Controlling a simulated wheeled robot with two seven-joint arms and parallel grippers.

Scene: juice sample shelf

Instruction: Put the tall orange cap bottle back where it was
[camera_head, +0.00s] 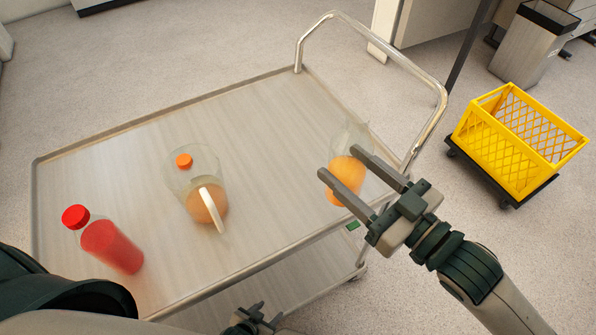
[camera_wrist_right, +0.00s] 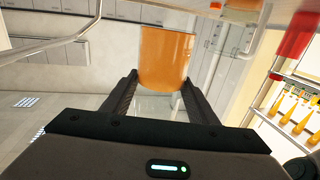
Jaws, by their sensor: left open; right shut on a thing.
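A clear vessel with orange contents (camera_head: 347,172) is at the right end of the cart, between the fingers of my right gripper (camera_head: 341,164). The right gripper is shut on it; its orange contents fill the view between the fingers in the right wrist view (camera_wrist_right: 166,55), with clear glass below. I see no cap on it. A clear handled vessel (camera_head: 208,205) with orange contents stands mid-cart. A small orange cap (camera_head: 184,160) shows at its far side; I cannot tell whether it belongs to that vessel. My left gripper (camera_head: 257,317) is open and empty at the bottom edge.
The cart (camera_head: 130,140) has a raised rim and metal push handle (camera_head: 372,42) at its far right. A red-capped bottle (camera_head: 108,243) stands at its left. The cart's far middle is clear.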

